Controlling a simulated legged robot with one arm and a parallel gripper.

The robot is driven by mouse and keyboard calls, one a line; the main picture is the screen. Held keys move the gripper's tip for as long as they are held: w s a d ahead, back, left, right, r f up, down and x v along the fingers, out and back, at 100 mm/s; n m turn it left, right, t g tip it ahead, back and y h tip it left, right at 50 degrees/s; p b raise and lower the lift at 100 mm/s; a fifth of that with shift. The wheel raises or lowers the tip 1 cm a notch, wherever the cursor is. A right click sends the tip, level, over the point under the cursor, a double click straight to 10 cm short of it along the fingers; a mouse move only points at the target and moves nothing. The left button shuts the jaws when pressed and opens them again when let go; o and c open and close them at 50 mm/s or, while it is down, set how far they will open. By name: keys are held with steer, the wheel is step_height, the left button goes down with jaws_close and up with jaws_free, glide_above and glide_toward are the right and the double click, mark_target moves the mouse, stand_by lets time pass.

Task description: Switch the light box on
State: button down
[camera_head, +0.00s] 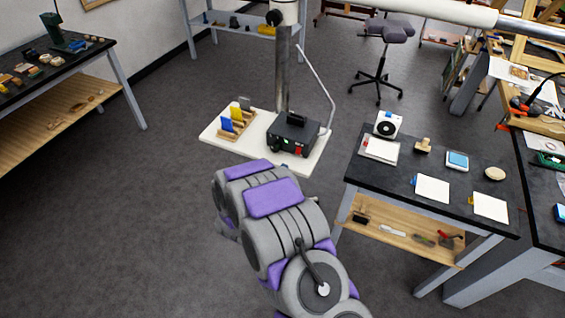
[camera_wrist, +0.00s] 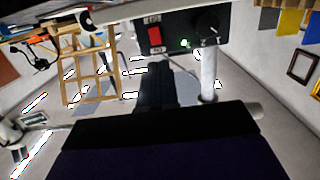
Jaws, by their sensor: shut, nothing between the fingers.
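The light box appears to be the black box (camera_head: 293,134) with a handle on top, standing on the white shelf. Its front panel has a red switch (camera_head: 299,149). In the wrist view the black panel (camera_wrist: 178,20) is at the top, with the red switch (camera_wrist: 154,36) left of a small green light (camera_wrist: 184,43) and a round black knob (camera_wrist: 208,22) at the right. My gripper (camera_wrist: 157,66) is shut and empty, its dark fingers showing just below the panel, apart from the switch in the picture. In the head view my arm hides the gripper.
The white shelf (camera_head: 315,162) also carries a wooden rack (camera_head: 234,123) with coloured plates. A metal post (camera_head: 282,75) rises behind the box. A black-topped table (camera_head: 400,178) with cards and small items stands at the right. The floor on the left is clear.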

steer(key=s+a+r+g+y, duration=0.3)
steer(key=a+r+g+y, duration=0.2)
steer(key=a+r+y, duration=0.1)
steer(key=s+d+r+n+g+y, duration=0.3)
steer(key=s+d+r+g+y, duration=0.1)
steer(key=s+r, duration=0.45)
steer(key=s+d+r+g+h, duration=0.1)
steer(key=s+d+r+g, duration=0.1)
steer(key=s+d, duration=0.5)
steer(key=s+d+r+g+h, duration=0.1)
steer(key=s+d+g, duration=0.3)
steer(key=s, duration=1.1)
steer(key=s+d+r+n+g+h, duration=0.1)
steer(key=s+d+r+g+h, duration=0.1)
steer(key=s+d, duration=0.8)
steer(key=shift+s+d+r+g, duration=0.25)
steer(key=shift+s+r+g, duration=0.15)
steer(key=shift+s+r, duration=0.25)
